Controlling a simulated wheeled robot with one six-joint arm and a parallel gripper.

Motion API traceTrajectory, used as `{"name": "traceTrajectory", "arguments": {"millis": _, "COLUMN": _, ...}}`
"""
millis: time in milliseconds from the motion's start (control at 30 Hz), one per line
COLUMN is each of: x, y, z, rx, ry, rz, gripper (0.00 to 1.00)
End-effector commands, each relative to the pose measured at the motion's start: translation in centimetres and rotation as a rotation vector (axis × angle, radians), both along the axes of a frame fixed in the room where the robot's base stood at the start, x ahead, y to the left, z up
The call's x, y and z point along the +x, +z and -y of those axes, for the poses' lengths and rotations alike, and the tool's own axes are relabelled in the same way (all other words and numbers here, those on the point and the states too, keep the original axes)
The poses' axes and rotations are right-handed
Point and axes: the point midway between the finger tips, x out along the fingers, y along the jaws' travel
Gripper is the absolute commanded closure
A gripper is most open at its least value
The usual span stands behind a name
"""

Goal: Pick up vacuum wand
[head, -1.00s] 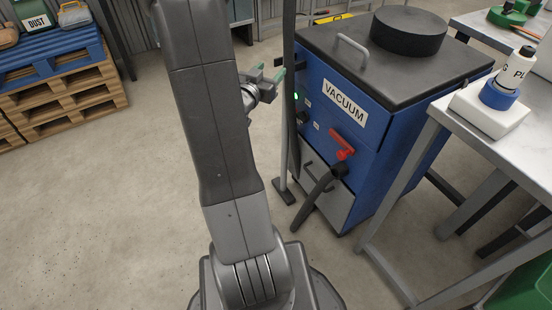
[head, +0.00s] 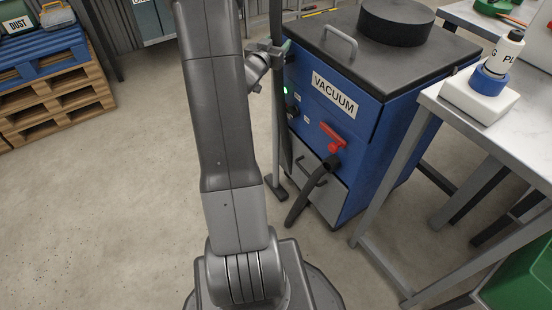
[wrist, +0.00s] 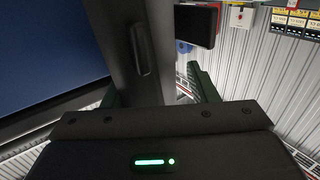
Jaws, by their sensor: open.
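The vacuum wand (head: 276,22) is a dark upright tube beside the blue vacuum unit (head: 372,128). Its upper part leaves the top of the head view, and my arm and gripper partly cover it. My gripper (head: 272,50) is at the wand's upper part, near the unit's left corner. In the wrist view, a dark grey bar that looks like the wand (wrist: 132,35) stands between the two green-lined fingers of my open gripper (wrist: 152,88). Whether either finger touches it, I cannot tell.
A grey stand post (head: 275,140) with a floor foot and a black hose (head: 303,200) are at the unit's front. A metal table (head: 500,130) stands at right. Blue and wooden pallets (head: 55,90) are at left. The floor between is clear.

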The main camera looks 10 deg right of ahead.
Motion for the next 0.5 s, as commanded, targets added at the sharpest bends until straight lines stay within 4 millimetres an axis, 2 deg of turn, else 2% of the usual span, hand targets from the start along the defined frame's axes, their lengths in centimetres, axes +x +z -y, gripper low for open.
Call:
{"name": "traceTrajectory", "arguments": {"millis": 233, "x": 0.16, "y": -0.02, "z": 0.13, "rx": 0.001, "ry": 0.000, "rz": -0.001, "gripper": 0.47}}
{"name": "traceTrajectory", "arguments": {"millis": 467, "x": 0.14, "y": -0.01, "z": 0.11, "rx": 0.001, "ry": 0.000, "rz": -0.001, "gripper": 0.92}}
{"name": "traceTrajectory", "arguments": {"millis": 500, "x": 0.14, "y": -0.01, "z": 0.11, "rx": 0.001, "ry": 0.000, "rz": -0.001, "gripper": 0.94}}
